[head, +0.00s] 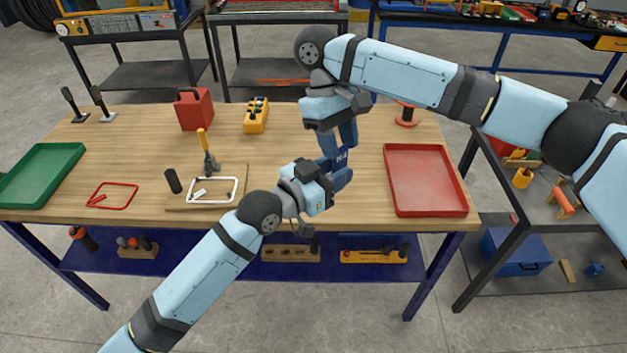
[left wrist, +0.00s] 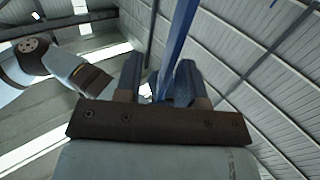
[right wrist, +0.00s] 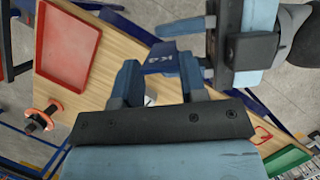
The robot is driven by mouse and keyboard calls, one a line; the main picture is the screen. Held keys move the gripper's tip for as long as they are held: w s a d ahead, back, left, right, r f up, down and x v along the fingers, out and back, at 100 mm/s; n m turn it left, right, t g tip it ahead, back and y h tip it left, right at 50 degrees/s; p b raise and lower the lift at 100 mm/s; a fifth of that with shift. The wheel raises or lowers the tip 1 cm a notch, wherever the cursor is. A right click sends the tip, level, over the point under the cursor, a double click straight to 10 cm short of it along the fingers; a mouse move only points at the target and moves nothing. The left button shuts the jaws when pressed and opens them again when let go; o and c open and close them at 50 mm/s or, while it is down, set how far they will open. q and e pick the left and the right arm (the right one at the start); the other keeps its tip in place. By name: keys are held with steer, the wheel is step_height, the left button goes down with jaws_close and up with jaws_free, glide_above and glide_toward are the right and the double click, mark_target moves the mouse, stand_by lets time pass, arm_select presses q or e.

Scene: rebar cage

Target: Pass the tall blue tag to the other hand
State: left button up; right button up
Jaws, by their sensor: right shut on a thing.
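The tall blue tag (head: 342,157), marked with white characters, is in the air above the table's front half, between my two grippers. My right gripper (head: 338,141) is shut on it from above. My left gripper (head: 338,174) is at its lower part, with its fingers apart on either side of it. In the left wrist view the tag (left wrist: 181,40) rises as a blue strip between the open fingers. In the right wrist view the tag (right wrist: 160,61) shows its marked face beyond the right fingers. Whether a left finger touches it is unclear.
A red tray (head: 426,211) lies to the right and a green tray (head: 77,150) at far left. The wooden tabletop below the grippers is clear.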

arm_select(q)
steer(key=shift+x, duration=1.05)
jaws_close()
arm_select(e)
steer(key=o, duration=1.2)
steer(key=shift+r, duration=0.1)
